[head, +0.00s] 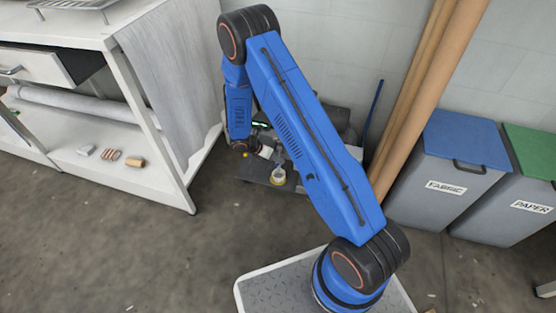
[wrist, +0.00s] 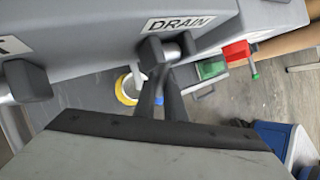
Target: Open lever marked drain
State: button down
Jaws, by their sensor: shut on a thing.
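The grey machine face with the white DRAIN label (wrist: 180,24) fills the top of the wrist view. Just below the label is the drain lever (wrist: 153,52), a short dark grey handle. My gripper (wrist: 168,72) is shut on this lever, with its dark fingers reaching up to it from below. The fingers hide part of the lever. In the head view my gripper (head: 247,146) is low beside the dark machine, and the lever there is too small and covered to make out.
Another dark lever (wrist: 27,80) is at the left in the wrist view, under a label ending in K. A red part (wrist: 237,51) is to the right. A yellow-rimmed round container (wrist: 126,90) is below. A white bench (head: 140,170) stands left and a fabric bin (head: 450,165) right.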

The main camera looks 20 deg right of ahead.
aim_at(276, 164)
jog(key=g+y, duration=0.1)
jog(key=s+r+n+g+y, duration=0.1)
jog(key=g, duration=0.1)
jog(key=shift+a+r+y, duration=0.3)
jog(key=shift+a, duration=0.1)
jog(key=shift+s+a+r+n+g+y, duration=0.1)
jog(key=shift+r+n+g+y, duration=0.2)
jog(key=shift+r+g+y, duration=0.25)
jog(key=shift+s+a+r+n+g+y, duration=0.1)
jog(key=shift+r+n+g+y, duration=0.2)
jog(key=shift+g, duration=0.45)
jog(key=c, duration=2.1)
grip_release()
jog(key=shift+r, duration=0.1)
jog(key=v, duration=1.7)
jog(key=shift+w, duration=0.3)
